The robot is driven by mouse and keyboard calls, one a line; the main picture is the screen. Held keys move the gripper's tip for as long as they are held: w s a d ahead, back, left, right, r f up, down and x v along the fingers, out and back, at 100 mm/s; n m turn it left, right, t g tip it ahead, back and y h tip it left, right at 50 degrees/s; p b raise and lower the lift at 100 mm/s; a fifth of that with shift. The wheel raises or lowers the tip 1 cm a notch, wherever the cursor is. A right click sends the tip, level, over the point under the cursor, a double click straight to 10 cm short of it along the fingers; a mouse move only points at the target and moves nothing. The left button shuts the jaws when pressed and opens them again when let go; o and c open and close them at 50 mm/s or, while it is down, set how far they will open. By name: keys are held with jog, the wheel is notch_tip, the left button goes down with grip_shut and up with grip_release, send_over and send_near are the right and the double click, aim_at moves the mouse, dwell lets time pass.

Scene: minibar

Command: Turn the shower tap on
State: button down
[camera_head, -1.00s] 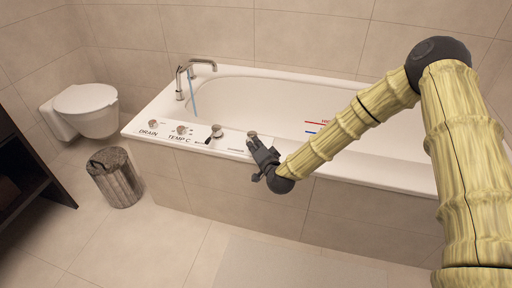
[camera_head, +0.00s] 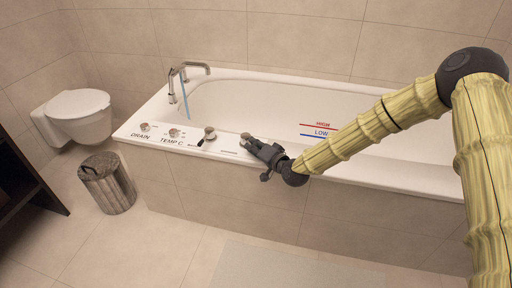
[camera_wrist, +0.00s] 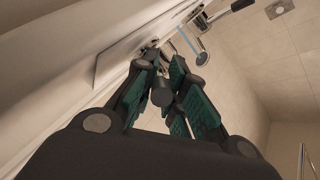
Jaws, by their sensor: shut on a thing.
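Several round metal knobs sit on the bathtub's (camera_head: 330,160) white front rim. From the left they are the DRAIN knob (camera_head: 145,127), the TEMP C knob (camera_head: 173,132), a knob with a dark lever (camera_head: 209,133), and the rightmost knob (camera_head: 246,136), whose label is too small to read. My gripper (camera_head: 250,145) is at the rightmost knob, which it partly hides. In the wrist view, my gripper (camera_wrist: 160,80) has its green-padded fingers closed around a dark, round-ended piece (camera_wrist: 162,96). I take this for part of that knob.
A metal spout (camera_head: 190,68) stands at the tub's back left, with a thin bluish strand below it. A toilet (camera_head: 80,115) and a wooden bin (camera_head: 108,183) are at the left. A pale mat (camera_head: 295,268) lies on the open floor in front.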

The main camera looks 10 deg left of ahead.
jog(key=shift+f, duration=0.1)
jog(key=c, duration=1.7)
grip_release()
jog(key=shift+c, duration=0.2)
jog(key=v, duration=1.2)
